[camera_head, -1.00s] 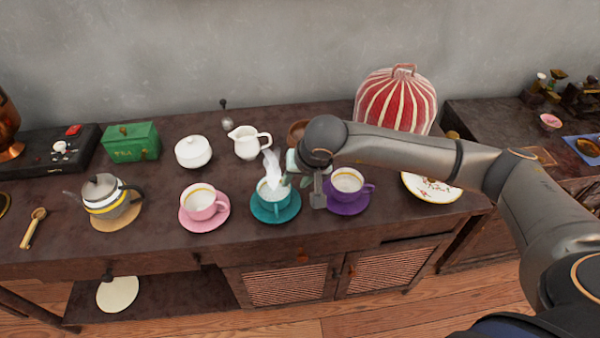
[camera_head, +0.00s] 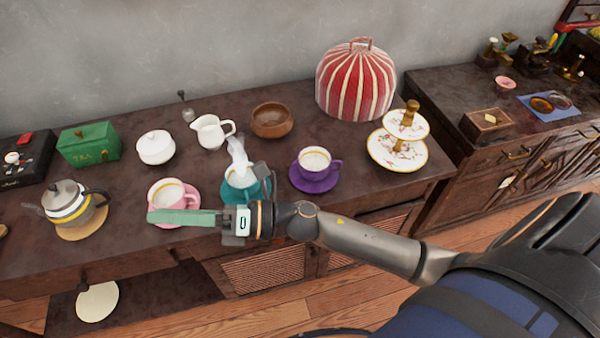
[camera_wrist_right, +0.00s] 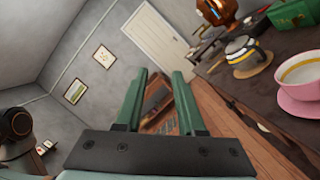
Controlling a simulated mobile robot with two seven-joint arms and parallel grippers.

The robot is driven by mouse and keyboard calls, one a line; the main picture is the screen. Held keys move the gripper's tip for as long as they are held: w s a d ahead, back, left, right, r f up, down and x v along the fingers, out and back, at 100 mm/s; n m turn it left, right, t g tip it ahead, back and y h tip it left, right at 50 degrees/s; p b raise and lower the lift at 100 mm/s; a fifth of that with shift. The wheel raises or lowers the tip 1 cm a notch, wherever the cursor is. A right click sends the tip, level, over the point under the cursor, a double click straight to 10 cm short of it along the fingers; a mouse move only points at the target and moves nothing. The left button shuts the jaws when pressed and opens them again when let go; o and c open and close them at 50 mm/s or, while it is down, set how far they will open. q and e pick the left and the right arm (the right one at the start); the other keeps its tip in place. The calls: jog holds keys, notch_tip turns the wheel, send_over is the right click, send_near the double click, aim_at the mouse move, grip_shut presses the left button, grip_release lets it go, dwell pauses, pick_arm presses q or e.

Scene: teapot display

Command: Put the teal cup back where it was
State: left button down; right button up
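The teal cup (camera_head: 240,188) stands upright near the front of the dark table, between the pink cup (camera_head: 171,193) and the purple cup (camera_head: 317,160). A white, steam-like wisp rises from it. My right arm hides its lower front and much of its teal saucer (camera_head: 227,198), so I cannot tell exactly how the cup sits there. My right gripper (camera_head: 152,216) points left, with its green fingers in front of the pink cup. In the right wrist view, its fingers (camera_wrist_right: 160,75) are apart with nothing between them. My left gripper is not in view.
A kettle (camera_head: 69,204) stands at the left. A white lidded pot (camera_head: 155,148), a white jug (camera_head: 209,132) and a wooden bowl (camera_head: 271,121) stand behind the cups. A tiered plate stand (camera_head: 398,150) and a red striped cover (camera_head: 355,82) are at the right.

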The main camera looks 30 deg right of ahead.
jog(key=d+f+m+t+h, duration=0.3)
jog(key=d+f+m+h, duration=0.4)
jog(key=m, duration=0.5)
jog(key=d+f+m+t+h, duration=0.3)
jog(key=d+f+m+h, duration=0.2)
jog(key=f+m, duration=0.5)
jog(key=s+d+f+m+g+h, duration=0.2)
jog(key=s+f+m+g, duration=0.1)
jog(key=s+f+m, duration=0.2)
jog(key=s+d+f+m+g+h, duration=0.1)
jog(key=s+d+f+m+g, duration=0.2)
jog(key=s+f+m, duration=0.3)
jog(key=f+m, duration=0.1)
jog(key=m, duration=0.2)
jog(key=shift+s+d+f+h, duration=0.25)
jog(key=shift+h, duration=0.15)
